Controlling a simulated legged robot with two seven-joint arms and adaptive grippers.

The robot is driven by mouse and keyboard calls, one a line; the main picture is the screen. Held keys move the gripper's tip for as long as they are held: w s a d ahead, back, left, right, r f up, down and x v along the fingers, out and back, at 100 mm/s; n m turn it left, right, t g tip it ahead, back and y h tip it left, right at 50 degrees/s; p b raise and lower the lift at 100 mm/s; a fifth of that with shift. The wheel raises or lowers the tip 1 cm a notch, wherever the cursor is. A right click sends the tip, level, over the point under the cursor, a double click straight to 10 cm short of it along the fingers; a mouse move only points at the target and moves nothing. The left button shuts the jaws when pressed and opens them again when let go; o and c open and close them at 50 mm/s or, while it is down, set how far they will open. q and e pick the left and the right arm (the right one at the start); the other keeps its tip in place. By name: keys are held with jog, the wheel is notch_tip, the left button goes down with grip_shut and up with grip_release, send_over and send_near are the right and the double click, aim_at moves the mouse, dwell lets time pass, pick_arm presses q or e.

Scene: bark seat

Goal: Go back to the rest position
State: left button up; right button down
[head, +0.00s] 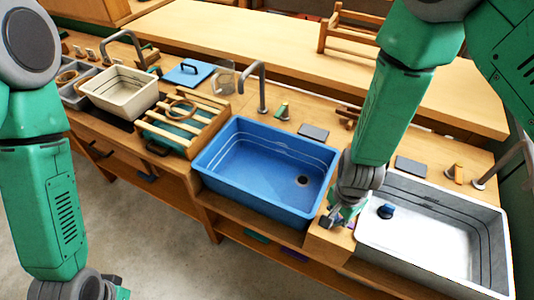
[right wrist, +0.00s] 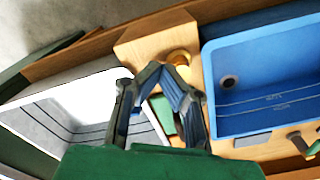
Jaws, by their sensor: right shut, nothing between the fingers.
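My right gripper (head: 338,217) is low over the wooden strip between the blue basin (head: 232,178) and the white basin (head: 400,255). In the right wrist view, the right gripper (right wrist: 172,68) has its fingertips together with nothing between them. A round brass-coloured thing (right wrist: 180,57) shows just beyond the tips; I cannot tell if they touch it. My left arm comes down the left side of the head view, and its gripper is cut off by the bottom edge.
A small blue object (head: 386,211) is in the white basin, close to my right gripper. A tap (head: 262,88) stands behind the blue basin. A slatted wooden rack (head: 183,120) and a cream basin (head: 118,92) are further left. Open floor (head: 165,245) lies in front.

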dwell(0.4)
jog(key=s+d+f+n+b, duration=0.4)
jog(key=s+f+n+b, duration=0.2)
jog(key=s+f+b, duration=0.1)
jog(key=s+d+f+n+b, duration=0.4)
jog(key=s+f+n+b, duration=0.2)
jog(key=s, duration=0.4)
notch_tip(320, 180, down, 2)
jog(key=shift+f+n+t+b, duration=0.2)
jog(key=shift+n+t+b, duration=0.15)
jog(key=shift+b, duration=0.45)
jog(key=shift+a, duration=0.1)
